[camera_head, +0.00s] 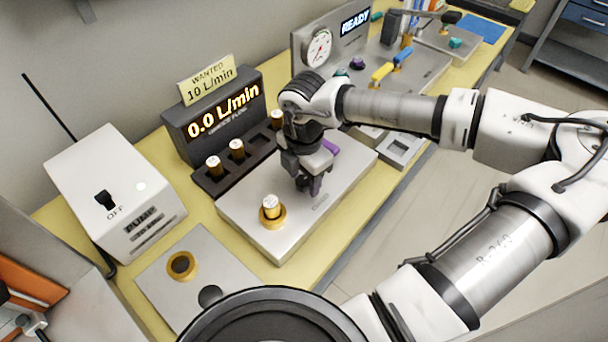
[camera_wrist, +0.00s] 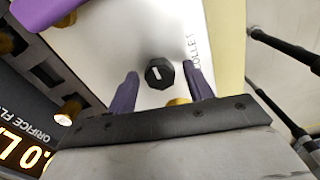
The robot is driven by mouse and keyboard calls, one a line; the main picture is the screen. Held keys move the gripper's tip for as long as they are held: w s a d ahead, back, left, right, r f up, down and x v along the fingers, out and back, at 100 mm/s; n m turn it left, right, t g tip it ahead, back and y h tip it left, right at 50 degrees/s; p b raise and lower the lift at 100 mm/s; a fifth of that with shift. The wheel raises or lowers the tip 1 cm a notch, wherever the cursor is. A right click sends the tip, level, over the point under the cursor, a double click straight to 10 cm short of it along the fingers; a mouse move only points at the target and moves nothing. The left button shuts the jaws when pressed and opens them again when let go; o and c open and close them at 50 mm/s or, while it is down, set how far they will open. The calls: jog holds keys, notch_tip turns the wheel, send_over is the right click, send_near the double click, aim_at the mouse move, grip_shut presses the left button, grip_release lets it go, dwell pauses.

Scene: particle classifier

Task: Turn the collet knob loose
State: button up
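The collet knob (camera_wrist: 160,73) is a small black many-sided knob with a white mark, on the pale plate beside the printed word COLLET. In the wrist view my gripper (camera_wrist: 160,79) is open, with one finger on each side of the knob. A gap shows between the knob and each finger, so it is not clamped. In the head view my gripper (camera_head: 311,186) points down over the plate (camera_head: 262,236), near its front right edge.
A brass-collared fitting with a gold plug (camera_head: 271,210) stands left of my gripper. A purple handle (camera_head: 330,147) is behind it. A dark rack (camera_head: 228,178) with gold plugs and the flow display (camera_head: 222,115) reading 0.0 L/min lie behind left. The white pump box (camera_head: 115,190) reads OFF.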

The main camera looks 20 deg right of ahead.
jog(key=c, duration=0.8)
